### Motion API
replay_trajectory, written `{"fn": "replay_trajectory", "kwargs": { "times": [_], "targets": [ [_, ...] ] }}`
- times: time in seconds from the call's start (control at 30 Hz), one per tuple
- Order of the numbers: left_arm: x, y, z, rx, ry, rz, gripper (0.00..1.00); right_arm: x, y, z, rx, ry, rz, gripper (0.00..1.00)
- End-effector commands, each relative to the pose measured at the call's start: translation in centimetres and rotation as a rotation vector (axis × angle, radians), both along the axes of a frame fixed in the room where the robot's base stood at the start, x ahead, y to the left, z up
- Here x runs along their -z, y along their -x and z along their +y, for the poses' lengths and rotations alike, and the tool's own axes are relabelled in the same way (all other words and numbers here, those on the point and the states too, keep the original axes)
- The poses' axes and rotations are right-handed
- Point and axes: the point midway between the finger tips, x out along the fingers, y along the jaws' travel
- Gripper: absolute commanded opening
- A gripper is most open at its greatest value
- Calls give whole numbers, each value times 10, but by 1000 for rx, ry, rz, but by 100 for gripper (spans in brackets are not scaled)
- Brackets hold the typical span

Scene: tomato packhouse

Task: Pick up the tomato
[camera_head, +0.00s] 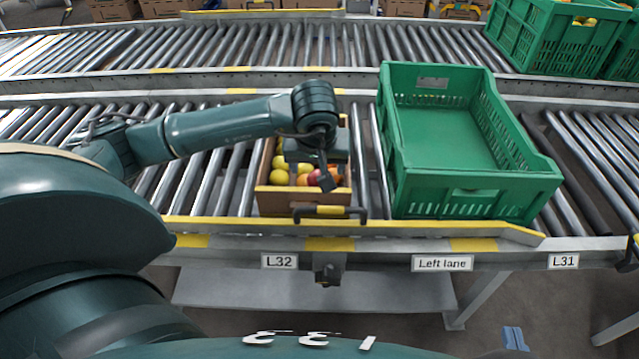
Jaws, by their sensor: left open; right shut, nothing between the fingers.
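A brown box (280,202) on the near roller conveyor holds several round fruits. A red tomato (314,178) lies near the box's front, partly hidden by my gripper. Yellow fruits (278,177) lie to its left and orange ones beside it. My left gripper (325,182) reaches down over the right part of the box, open, with a dark finger close to the red tomato. I cannot tell whether it touches. The far part of the box is hidden by my arm. My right gripper is not in view.
A large empty green crate (398,185) stands on the conveyor just right of the box. A yellow-edged rail (400,226) runs along the conveyor's front, with a black handle (330,211) before the box. Green crates (545,45) stand at the back right.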

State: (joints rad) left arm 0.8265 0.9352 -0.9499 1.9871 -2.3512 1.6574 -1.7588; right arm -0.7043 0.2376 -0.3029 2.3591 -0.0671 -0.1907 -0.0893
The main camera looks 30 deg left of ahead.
Motion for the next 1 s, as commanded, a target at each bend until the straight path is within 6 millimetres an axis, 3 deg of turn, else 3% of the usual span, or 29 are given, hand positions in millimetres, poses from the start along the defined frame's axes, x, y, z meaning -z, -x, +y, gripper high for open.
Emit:
{"fn": "replay_trajectory", "kwargs": {
  "times": [0.03, 0.27, 0.6, 0.9, 1.0],
  "targets": [
    [11, -3, 1, 0, 1, 3, 71, 2, 0, 1, -4, -1, -14, 0],
    [26, -9, 5, -1, 2, 0, 71, 0, -1, 2, -9, -2, -50, 0],
    [68, -24, 14, -2, 5, 2, 71, 0, -1, 7, -33, -12, -153, 0],
    [71, -26, 15, 1, 4, -1, 71, -2, -1, 8, -36, -13, -167, 0],
    [71, -26, 15, 0, 4, 0, 63, -2, -1, 8, -36, -13, -166, 0]
  ]
}}
